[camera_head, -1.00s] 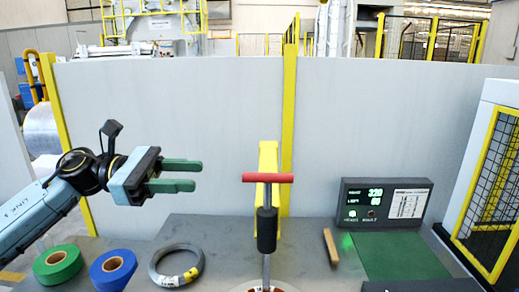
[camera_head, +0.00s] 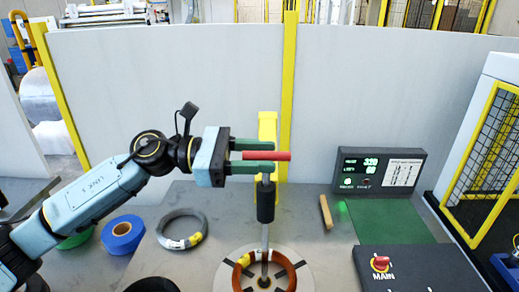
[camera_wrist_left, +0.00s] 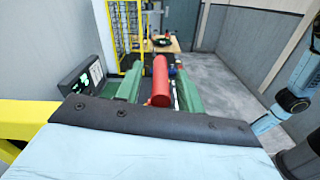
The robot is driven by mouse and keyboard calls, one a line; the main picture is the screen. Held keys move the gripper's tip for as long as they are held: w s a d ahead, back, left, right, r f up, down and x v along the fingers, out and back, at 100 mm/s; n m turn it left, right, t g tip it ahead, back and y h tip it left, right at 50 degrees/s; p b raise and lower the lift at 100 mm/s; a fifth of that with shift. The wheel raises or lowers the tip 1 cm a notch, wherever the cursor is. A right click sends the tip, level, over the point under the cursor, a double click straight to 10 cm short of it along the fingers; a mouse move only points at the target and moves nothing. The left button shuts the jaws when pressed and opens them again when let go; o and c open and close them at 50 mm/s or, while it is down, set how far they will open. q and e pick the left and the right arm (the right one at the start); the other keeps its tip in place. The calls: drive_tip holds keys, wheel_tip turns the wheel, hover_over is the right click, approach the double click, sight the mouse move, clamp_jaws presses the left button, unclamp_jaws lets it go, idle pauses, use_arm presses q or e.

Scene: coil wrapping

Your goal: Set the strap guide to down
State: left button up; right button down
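The strap guide appears to be the upright post with a red T-bar handle (camera_head: 283,156) and a black sleeve (camera_head: 265,203), its thin rod reaching down to the copper-coloured coil (camera_head: 296,270). My left gripper (camera_head: 262,157) is at the red handle, with one green finger above it and one below. In the left wrist view the red handle (camera_wrist_left: 160,82) lies between the two fingers (camera_wrist_left: 160,90), with gaps visible beside it, so the gripper is open around it. My right gripper is not in view.
A yellow post (camera_head: 267,130) stands just behind the handle. A grey wire ring (camera_head: 182,229) and a blue roll (camera_head: 123,235) lie to the left. A display box (camera_head: 379,172), a wooden block (camera_head: 326,212) and a MAIN switch panel (camera_head: 420,272) are on the right.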

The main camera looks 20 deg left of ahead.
sight(259, 185)
use_arm(q)
clamp_jaws()
idle(0.3)
wheel_tip(259, 185, down, 4)
drive_tip(key=b, duration=0.4)
drive_tip(key=shift+d+f+b, duration=0.1)
drive_tip(key=shift+f+b, duration=0.1)
drive_tip(key=shift+b, duration=0.15)
unclamp_jaws()
